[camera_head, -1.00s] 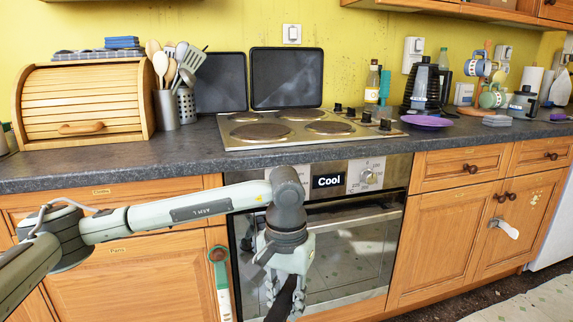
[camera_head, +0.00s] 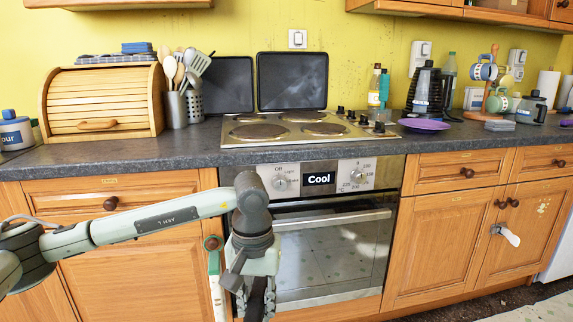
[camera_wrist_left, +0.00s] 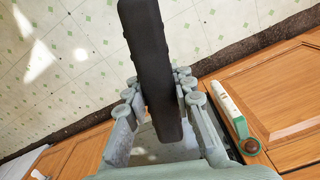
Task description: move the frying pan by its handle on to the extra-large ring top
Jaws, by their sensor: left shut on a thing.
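My left gripper (camera_head: 256,305) hangs low in front of the oven's left side, at the bottom edge of the head view. In the left wrist view its fingers (camera_wrist_left: 158,95) are shut around a long black handle (camera_wrist_left: 148,45). The pan body is not visible in either view. The hob (camera_head: 310,139) is set in the worktop above the oven, with several bare ring tops. The front left ring top (camera_head: 261,132) looks the widest. My right gripper is not in view.
The oven front (camera_head: 330,250) and wooden cupboards stand close to my left arm. A green-and-white object (camera_head: 214,275) hangs beside the oven. A utensil pot (camera_head: 172,108) stands left of the hob, and a purple plate (camera_head: 424,125) lies right of it. Two dark panels lean behind.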

